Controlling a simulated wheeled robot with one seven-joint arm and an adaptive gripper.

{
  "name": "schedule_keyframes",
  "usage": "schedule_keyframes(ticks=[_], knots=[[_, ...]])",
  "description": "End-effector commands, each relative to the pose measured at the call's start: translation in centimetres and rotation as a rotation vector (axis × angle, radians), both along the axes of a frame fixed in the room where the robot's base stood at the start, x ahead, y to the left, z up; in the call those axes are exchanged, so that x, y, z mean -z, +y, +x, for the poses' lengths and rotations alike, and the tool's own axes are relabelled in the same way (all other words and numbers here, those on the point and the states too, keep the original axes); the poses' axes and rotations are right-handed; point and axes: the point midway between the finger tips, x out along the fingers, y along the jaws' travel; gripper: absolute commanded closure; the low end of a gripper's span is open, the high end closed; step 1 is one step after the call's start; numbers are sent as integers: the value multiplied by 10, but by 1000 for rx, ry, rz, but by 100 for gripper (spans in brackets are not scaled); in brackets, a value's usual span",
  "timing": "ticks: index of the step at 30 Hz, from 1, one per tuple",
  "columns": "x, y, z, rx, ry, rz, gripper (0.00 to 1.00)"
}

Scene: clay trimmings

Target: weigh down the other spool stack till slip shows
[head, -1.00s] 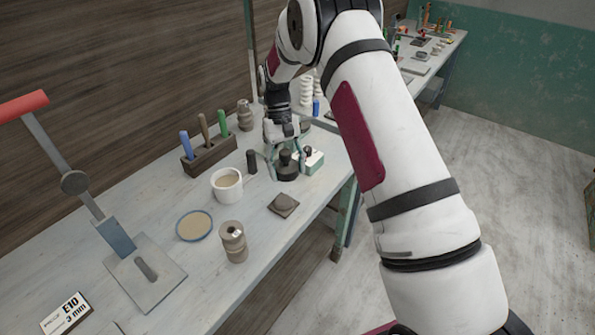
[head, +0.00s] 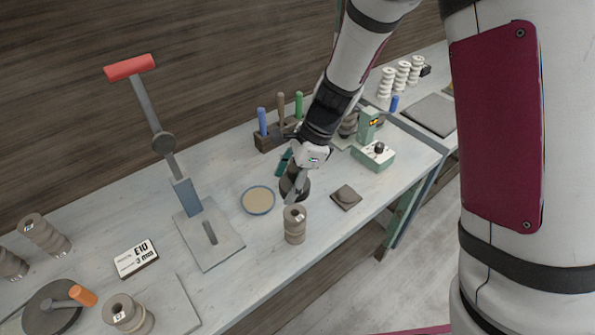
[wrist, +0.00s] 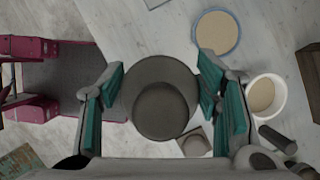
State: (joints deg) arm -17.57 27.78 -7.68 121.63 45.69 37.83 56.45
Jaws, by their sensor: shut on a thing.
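My gripper (head: 290,180) is shut on a dark round weight with a knob (wrist: 162,110). In the wrist view the teal finger pads sit on both sides of the knob, over the wider disc. In the head view the weight (head: 296,189) is just behind and above a brown spool stack with a white label (head: 295,228). I cannot tell whether they touch. In the wrist view the weight hides whatever is beneath it. Another labelled spool stack (head: 128,316) stands at the lower left, and more brown spools (head: 45,236) are at the left edge.
A blue-rimmed dish (head: 257,200), a small brown tile with a lump (head: 345,197) and a red-handled press (head: 187,197) stand nearby. A white cup (wrist: 266,96) shows in the wrist view. A green device (head: 373,156) and handled-tool rack (head: 270,141) are behind.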

Motion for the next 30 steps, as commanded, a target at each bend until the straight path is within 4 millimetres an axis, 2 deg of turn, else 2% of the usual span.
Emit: schedule_keyframes(ticks=[8,30], knots=[[-1,2,-9,102,-4,2,100],[45,2,-7,98,-4,2,100]])
